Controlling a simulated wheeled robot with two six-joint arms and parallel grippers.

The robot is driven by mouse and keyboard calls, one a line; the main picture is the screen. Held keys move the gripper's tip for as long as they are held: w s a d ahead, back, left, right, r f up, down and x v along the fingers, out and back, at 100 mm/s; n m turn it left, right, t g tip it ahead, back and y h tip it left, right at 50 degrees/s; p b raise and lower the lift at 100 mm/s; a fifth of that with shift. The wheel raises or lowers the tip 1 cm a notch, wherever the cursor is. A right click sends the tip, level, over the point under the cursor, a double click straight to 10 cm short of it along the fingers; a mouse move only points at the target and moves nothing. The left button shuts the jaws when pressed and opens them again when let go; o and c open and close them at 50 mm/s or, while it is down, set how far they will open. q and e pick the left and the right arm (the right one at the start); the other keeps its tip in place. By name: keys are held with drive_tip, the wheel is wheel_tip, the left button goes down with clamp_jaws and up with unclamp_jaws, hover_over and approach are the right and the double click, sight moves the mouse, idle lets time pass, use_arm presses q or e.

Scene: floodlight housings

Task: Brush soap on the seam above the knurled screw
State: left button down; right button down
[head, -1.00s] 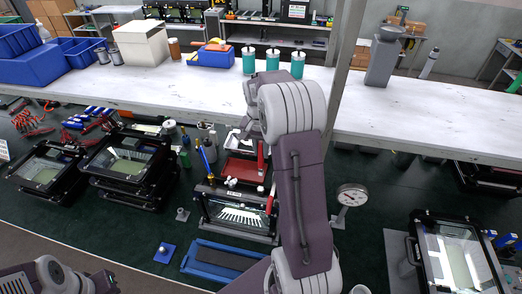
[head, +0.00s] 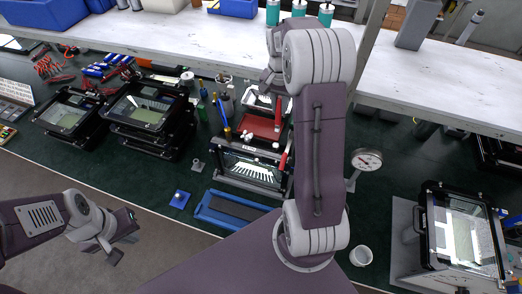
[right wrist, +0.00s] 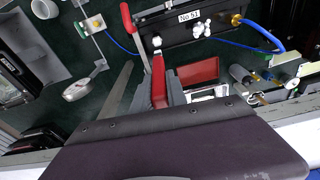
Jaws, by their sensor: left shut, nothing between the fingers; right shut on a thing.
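The black floodlight housing (head: 250,172), with a lit glass front, stands on the green bench left of my right arm. In the right wrist view its face carries a "No 51" label (right wrist: 189,16), white knobs (right wrist: 201,29) and a brass fitting (right wrist: 237,20). My right gripper (right wrist: 160,92) is shut on a red handle (right wrist: 158,78), seemingly the brush, whose white tip (right wrist: 157,42) appears close to the housing; contact cannot be told. I cannot make out the seam or the knurled screw clearly. My left gripper (head: 108,252) is shut and empty, in front of the bench.
A red-handled lever (right wrist: 127,18) stands beside the brush. A red tray (head: 262,125) lies behind the housing, a blue tray (head: 235,212) in front. A dial gauge (head: 366,160) stands to the right. Stacked housings (head: 150,120) are on the left.

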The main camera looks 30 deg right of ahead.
drive_tip(key=shift+a+f, duration=0.1)
drive_tip(key=a+f+b, duration=0.5)
drive_tip(key=f+b, duration=0.1)
drive_tip(key=shift+b, duration=0.3)
drive_tip(key=shift+s+a, duration=0.1)
